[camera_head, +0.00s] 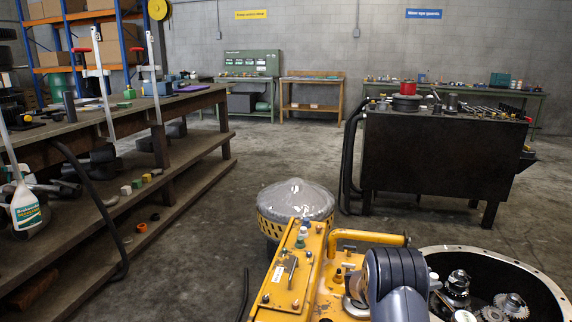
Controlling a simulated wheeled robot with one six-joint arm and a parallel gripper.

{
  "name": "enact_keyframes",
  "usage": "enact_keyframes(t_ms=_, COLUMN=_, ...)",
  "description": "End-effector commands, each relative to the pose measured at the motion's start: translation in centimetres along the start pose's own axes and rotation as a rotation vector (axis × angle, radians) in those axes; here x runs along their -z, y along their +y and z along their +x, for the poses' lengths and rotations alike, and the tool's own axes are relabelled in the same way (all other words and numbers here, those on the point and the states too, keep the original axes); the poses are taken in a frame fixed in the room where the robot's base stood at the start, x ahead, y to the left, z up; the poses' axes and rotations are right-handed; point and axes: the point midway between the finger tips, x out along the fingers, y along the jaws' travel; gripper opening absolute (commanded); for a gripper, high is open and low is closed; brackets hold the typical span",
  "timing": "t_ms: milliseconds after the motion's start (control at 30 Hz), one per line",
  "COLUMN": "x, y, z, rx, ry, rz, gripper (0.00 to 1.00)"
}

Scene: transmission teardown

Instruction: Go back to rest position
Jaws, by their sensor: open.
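My gripper is not in view. A smooth grey and dark ribbed part, which looks like a link of my arm, rises at the bottom centre right; the rest of the arm is out of frame. Beside it on the right, a large round dark housing with a bolted pale rim (545,279) is open at the top and cut off by the frame edge. Metal gears (512,304) and a gear shaft assembly (457,285) show inside it.
A long wooden workbench (195,101) with tools runs along the left, and a hose hangs to the floor. A dark table (437,155) with parts stands at the back right. A spray bottle (25,207) hangs at far left.

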Motion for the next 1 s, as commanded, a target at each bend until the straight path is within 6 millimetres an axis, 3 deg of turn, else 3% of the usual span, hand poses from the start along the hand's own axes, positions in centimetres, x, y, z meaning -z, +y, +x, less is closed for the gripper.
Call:
enact_keyframes(t_ms=167, x=-0.1, y=0.1, z=2.3, rx=-0.002, ry=0.000, rz=0.000, gripper=0.43)
enact_keyframes(t_ms=667, x=0.0, y=-0.1, z=2.5, rx=0.039, ry=0.000, rz=-0.001, gripper=0.43)
enact_keyframes(t_ms=833, x=0.1, y=-0.1, z=2.1, rx=0.008, ry=0.000, rz=0.001, gripper=0.43)
enact_keyframes(t_ms=1000, x=0.2, y=-0.1, z=-0.7, rx=0.004, ry=0.000, rz=-0.001, gripper=0.43)
